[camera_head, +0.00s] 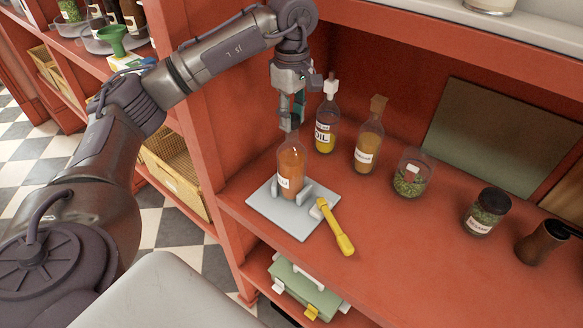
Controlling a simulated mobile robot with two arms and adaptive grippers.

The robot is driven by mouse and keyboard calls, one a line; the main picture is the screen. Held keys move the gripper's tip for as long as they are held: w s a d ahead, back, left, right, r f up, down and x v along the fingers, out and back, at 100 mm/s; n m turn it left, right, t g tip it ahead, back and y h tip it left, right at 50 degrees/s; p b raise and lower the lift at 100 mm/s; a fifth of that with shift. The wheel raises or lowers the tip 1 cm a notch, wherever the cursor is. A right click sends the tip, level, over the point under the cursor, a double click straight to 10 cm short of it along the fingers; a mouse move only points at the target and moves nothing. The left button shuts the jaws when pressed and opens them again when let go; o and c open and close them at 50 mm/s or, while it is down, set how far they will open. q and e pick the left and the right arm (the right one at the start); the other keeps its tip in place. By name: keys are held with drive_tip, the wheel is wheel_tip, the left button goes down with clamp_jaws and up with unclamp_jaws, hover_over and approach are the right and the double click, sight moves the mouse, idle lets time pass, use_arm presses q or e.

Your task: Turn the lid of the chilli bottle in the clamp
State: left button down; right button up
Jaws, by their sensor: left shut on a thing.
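The chilli bottle (291,167) stands upright between the grey jaws of the clamp (262,205) on the red shelf. It is filled with orange-red powder and its white label is partly visible. The clamp has a pale flat base and a yellow handle (335,227) pointing to the front right. My left gripper (290,123) comes down from above and is shut at the top of the bottle. The lid itself is hidden between its fingers. My right gripper is not in view.
An oil bottle (326,126) and another corked bottle (369,142) stand close behind and right of the clamp. Jars with green herbs (411,174) and (486,212) and a dark jar (541,242) stand further right. The shelf front right of the handle is clear.

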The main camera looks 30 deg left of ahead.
use_arm(q)
drive_tip(key=shift+r+p, duration=1.25)
drive_tip(key=shift+r, duration=0.75)
drive_tip(key=shift+f, duration=0.1)
